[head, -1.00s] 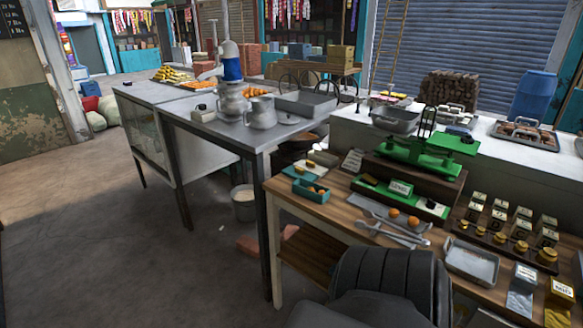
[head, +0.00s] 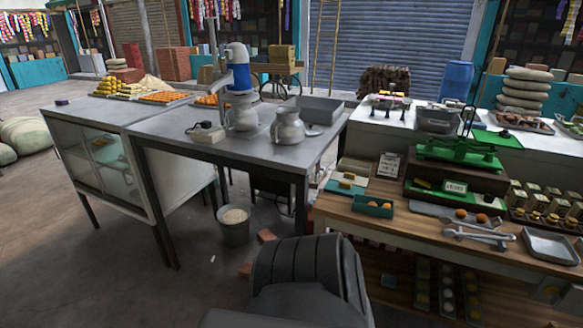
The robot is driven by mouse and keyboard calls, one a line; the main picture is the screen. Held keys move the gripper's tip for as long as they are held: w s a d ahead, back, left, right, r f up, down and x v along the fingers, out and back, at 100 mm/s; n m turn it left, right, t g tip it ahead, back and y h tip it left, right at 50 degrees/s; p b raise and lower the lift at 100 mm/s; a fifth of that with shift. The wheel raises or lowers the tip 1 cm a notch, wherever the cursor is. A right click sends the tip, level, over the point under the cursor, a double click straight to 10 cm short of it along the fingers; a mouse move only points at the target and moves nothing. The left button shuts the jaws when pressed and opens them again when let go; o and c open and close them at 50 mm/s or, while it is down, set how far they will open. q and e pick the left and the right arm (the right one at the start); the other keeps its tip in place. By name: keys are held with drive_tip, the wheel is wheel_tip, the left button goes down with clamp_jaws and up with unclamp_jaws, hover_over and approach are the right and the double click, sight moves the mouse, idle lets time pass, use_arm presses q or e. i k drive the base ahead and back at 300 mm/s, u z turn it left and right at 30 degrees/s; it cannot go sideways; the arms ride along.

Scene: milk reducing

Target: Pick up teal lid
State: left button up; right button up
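A small teal open box (head: 373,207) with orange pieces inside sits near the front left of the wooden table (head: 400,228). A flat teal piece (head: 344,188), which may be the teal lid, lies just behind and left of it. Small pale and yellow items lie on or against this piece and partly hide it. It is too small to be sure of its shape. Neither of my grippers shows in the head view.
A green scale (head: 460,157), metal tongs (head: 480,236) and a metal tray (head: 551,246) are on the wooden table. A steel table (head: 180,127) with metal jugs (head: 287,126) stands left. A bucket (head: 233,226) stands below it. The floor at front left is clear.

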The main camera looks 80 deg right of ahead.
sight(341, 188)
drive_tip(key=i, duration=1.05)
drive_tip(key=z, duration=1.85)
